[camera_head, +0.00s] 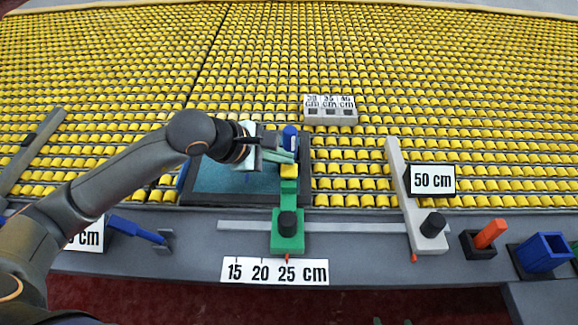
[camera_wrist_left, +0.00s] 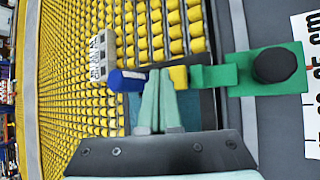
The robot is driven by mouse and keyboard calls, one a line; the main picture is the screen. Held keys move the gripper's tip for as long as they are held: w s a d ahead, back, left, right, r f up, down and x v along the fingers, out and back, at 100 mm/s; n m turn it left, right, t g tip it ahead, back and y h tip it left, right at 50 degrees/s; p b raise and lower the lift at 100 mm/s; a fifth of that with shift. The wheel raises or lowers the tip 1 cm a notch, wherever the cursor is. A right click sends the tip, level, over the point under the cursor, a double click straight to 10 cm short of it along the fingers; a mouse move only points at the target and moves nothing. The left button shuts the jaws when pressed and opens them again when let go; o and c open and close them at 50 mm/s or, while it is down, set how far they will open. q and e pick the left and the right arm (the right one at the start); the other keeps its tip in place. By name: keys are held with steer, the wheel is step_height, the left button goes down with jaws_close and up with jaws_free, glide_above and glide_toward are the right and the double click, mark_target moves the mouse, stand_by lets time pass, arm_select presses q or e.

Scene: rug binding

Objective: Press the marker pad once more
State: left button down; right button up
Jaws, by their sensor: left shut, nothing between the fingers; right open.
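A green slider (camera_head: 289,238) with a black knob sits on the grey rail. Its green arm reaches away from me and carries a yellow block (camera_head: 289,171) and a blue cylinder (camera_head: 290,138). I cannot tell which of these parts is the marker pad. My left gripper (camera_head: 292,156) is shut and empty, with its tips at the arm's far end. In the left wrist view, the tips of the pale green fingers (camera_wrist_left: 160,74) lie between the blue cylinder (camera_wrist_left: 127,80) and the yellow block (camera_wrist_left: 179,77); contact is unclear. My right gripper is not in view.
A scale plate (camera_head: 275,271) reads 15, 20, 25 cm. A white slider (camera_head: 403,180) with a 50 cm sign (camera_head: 433,180) stands to the right. An orange peg (camera_head: 490,233) and blue box (camera_head: 543,252) are at the far right. Yellow rolls fill the back.

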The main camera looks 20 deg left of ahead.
arm_select(q)
steer(key=shift+r, duration=0.1)
steer(key=shift+r+p, duration=1.4)
steer(key=shift+r, duration=1.05)
